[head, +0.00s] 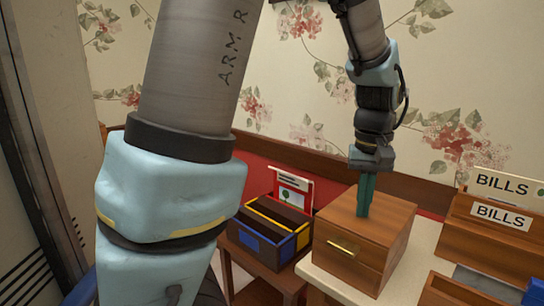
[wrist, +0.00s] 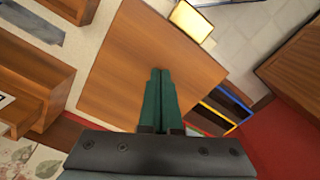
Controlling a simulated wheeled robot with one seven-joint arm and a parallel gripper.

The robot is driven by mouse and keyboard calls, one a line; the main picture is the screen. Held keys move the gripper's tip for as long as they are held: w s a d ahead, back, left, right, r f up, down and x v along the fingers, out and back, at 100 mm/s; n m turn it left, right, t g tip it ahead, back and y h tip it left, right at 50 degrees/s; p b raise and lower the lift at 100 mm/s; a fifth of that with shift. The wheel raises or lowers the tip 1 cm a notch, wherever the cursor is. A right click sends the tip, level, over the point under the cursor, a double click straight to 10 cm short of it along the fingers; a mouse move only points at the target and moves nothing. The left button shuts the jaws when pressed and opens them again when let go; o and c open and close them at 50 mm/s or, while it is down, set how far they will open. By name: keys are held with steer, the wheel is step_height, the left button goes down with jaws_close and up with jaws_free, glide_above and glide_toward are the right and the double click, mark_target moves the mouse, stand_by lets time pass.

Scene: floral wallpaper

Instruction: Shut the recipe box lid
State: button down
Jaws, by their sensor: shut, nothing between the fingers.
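The wooden recipe box (head: 385,255) stands on the pale tabletop in the head view, with a brass plate (head: 343,246) on its front. Its lid (head: 338,217) lies flat across the top, and I see no open gap along its edges. The lid also fills the middle of the wrist view (wrist: 120,75). My gripper (head: 363,214) points down with its green fingers together and empty. The fingertips (wrist: 160,70) are at the lid's top, over its back half; whether they touch it I cannot tell for certain.
A wooden holder marked BILLS (head: 490,235) stands to the right, with an open wooden tray (head: 450,294) in front. A dark organizer with blue and yellow trim (head: 262,243) stands left on a lower brown surface. The floral wall is close behind.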

step_height(320, 180, up, 11)
steer(key=p, duration=1)
steer(key=a+f, duration=0.3)
steer(key=a, duration=0.9)
steer(key=w+a+f+n+t, duration=0.1)
steer(key=a+f, duration=0.2)
steer(key=a, duration=1)
steer(key=shift+w+a+f+t, duration=0.15)
steer(key=shift+a+f+t, duration=0.05)
steer(key=shift+f+t, duration=0.1)
